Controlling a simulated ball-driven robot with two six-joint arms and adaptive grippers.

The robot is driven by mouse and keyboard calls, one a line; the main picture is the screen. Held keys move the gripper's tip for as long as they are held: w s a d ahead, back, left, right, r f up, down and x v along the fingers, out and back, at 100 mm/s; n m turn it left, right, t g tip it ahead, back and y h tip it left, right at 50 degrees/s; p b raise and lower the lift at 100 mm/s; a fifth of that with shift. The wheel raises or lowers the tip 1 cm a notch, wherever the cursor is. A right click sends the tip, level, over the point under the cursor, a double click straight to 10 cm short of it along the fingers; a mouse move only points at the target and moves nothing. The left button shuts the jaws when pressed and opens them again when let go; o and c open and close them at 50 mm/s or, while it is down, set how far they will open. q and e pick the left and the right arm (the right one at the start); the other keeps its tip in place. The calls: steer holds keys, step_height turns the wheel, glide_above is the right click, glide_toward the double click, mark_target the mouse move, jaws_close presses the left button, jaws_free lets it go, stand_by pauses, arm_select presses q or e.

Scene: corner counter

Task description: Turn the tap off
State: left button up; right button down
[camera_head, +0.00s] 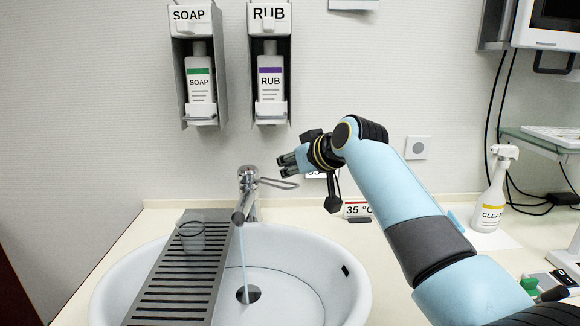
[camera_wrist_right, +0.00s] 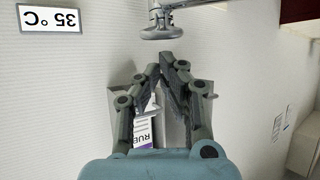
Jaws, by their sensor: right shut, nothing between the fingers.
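The chrome tap (camera_head: 250,200) stands at the back rim of the white basin, and a thin stream of water (camera_head: 243,255) runs from its spout. Its looped lever (camera_head: 278,183) points to the right. My right gripper (camera_head: 284,161) is shut and empty, just above the lever and apart from it as far as I can tell. In the right wrist view the gripper's fingers (camera_wrist_right: 171,65) come together near a chrome part of the tap (camera_wrist_right: 160,28), with a small gap. My left gripper is not in view.
A slotted grey tray (camera_head: 175,285) with a clear cup (camera_head: 190,232) lies over the basin's left side. Soap (camera_head: 199,80) and rub (camera_head: 270,78) dispensers hang above.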

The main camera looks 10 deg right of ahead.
mark_target(284, 183)
steer(key=shift+s+f, duration=0.1)
steer(key=shift+f, duration=0.3)
steer(key=shift+s+d+f+t+b, duration=0.1)
steer(key=shift+s+f+t+b, duration=0.1)
steer(key=shift+f+b, duration=0.4)
steer(key=shift+s+d+f+t+b, duration=0.1)
steer(key=shift+s+f+t+b, duration=0.1)
steer(key=shift+f+b, duration=0.4)
steer(key=shift+s+f+y+b, duration=0.15)
steer(key=shift+y+b, duration=0.15)
steer(key=shift+b, duration=0.15)
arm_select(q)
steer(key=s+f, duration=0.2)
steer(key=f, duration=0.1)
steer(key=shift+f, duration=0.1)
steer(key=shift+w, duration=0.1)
